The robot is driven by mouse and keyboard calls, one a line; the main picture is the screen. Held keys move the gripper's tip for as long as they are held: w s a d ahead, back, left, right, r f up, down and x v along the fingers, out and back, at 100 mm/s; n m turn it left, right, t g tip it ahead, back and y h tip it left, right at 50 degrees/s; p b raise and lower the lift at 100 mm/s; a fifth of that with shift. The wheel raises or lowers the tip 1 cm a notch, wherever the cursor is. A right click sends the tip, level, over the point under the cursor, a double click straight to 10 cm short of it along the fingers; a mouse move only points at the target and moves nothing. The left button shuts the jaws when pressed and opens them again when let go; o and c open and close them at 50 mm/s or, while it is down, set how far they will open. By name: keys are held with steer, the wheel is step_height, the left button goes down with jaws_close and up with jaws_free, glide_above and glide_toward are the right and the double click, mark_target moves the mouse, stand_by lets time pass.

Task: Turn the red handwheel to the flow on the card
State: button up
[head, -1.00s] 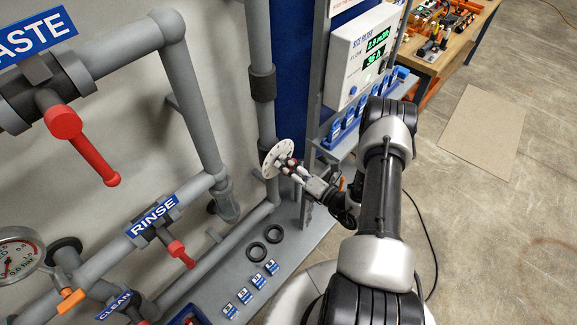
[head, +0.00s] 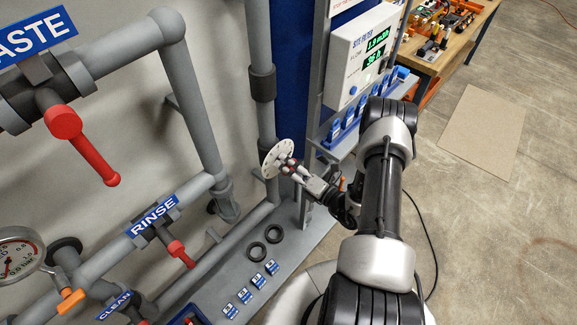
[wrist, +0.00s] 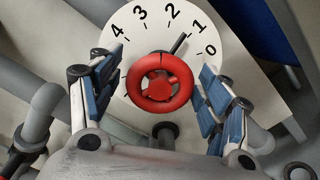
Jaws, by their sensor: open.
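The red handwheel (wrist: 160,83) is in the middle of the wrist view, in front of a round white dial plate (wrist: 138,46) marked 0 to 4. A dark pointer (wrist: 180,44) shows above the wheel between 1 and 2. My gripper (wrist: 156,76) is open, with one blue-padded finger on each side of the wheel and a visible gap to its rim. In the head view the dial plate (head: 273,157) is on the grey pipe, and my gripper (head: 291,168) is in front of it, mostly covering the wheel. I cannot make out a card.
A panel box (head: 364,58) has green digits (head: 377,40); the top line looks like 1.9. Blue-topped items stand on the shelf (head: 345,146) below it. RINSE (head: 155,215) and WASTE valves with red levers are at left. Two black rings (head: 257,250) lie on the ledge.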

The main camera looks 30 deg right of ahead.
steer(key=v, duration=1.2)
steer(key=shift+a+r, duration=0.1)
steer(key=shift+r, duration=0.05)
